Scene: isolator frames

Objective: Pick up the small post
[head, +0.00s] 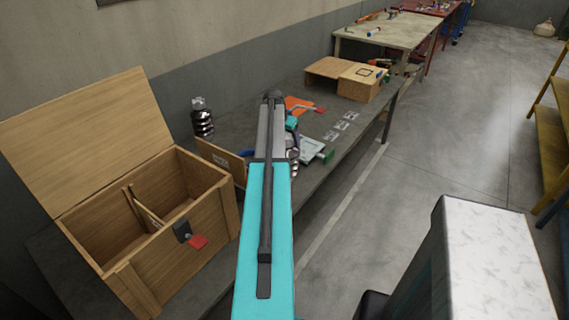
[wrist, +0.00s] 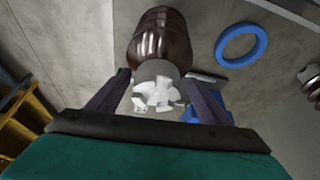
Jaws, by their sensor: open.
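In the wrist view a brown ribbed post (wrist: 158,38) with a grey metal end (wrist: 155,85) lies between the two dark fingers of my gripper (wrist: 156,78). The fingers are open, one on each side of the metal end. I cannot tell whether they touch it. In the head view my arm covers much of this area; a dark, shiny ribbed piece (head: 294,154) shows just right of the arm, partly hidden. A larger dark ribbed post (head: 202,118) with a grey top stands upright on the bench, left of my arm.
A blue ring (wrist: 241,45) lies beside the post. An open wooden box (head: 170,240) with a raised lid stands at the left. A green-ended clamp (head: 318,152), an orange sheet (head: 298,104) and a cardboard box (head: 360,84) are on the grey bench (head: 235,112).

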